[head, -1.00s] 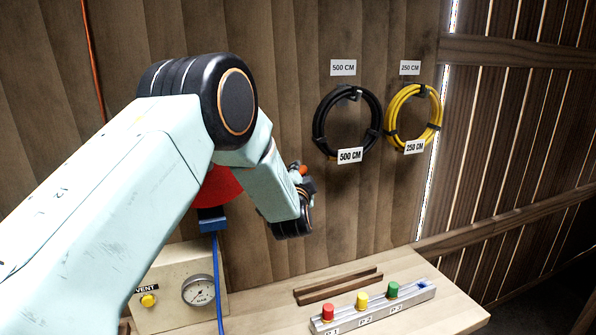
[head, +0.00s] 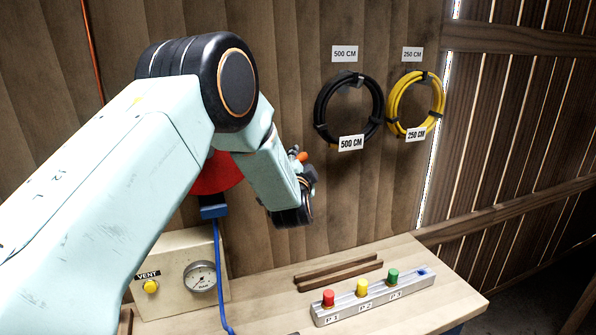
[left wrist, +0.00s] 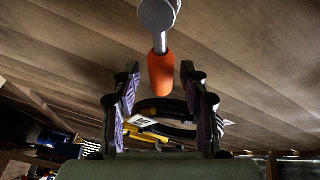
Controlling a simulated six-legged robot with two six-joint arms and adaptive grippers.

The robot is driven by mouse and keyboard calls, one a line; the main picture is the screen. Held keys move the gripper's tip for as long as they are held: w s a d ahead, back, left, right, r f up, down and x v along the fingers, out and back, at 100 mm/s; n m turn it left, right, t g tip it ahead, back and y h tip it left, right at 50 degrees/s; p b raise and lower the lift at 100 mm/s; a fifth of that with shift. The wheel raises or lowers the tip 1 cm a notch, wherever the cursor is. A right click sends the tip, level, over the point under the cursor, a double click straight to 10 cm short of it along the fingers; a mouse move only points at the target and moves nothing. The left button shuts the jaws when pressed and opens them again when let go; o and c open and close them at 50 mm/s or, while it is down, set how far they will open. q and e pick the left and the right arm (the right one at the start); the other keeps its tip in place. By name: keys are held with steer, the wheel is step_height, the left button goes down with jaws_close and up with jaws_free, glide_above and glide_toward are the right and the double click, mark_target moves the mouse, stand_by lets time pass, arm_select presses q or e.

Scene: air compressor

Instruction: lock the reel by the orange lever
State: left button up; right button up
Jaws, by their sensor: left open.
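The orange lever (left wrist: 161,74) hangs from a grey round pivot in the left wrist view. Its lower end is between and just beyond the fingertips of my left gripper (left wrist: 161,88), which is open with a finger on each side. I cannot tell whether either finger touches it. In the head view a bit of the orange lever (head: 301,156) shows beside my left wrist. The red reel (head: 218,176) is on the wall, mostly hidden behind my left arm. My left gripper's fingers are mostly hidden in the head view. My right gripper is not in view.
A black hose coil (head: 348,112) and a yellow hose coil (head: 416,104) hang on the wall to the right. Below are a gauge panel (head: 178,272), a blue hose (head: 219,285) and a rail with coloured pegs (head: 373,299) on the bench.

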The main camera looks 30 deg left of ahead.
arm_select(q)
steer(key=v, duration=1.1)
steer(key=shift+d, duration=0.1)
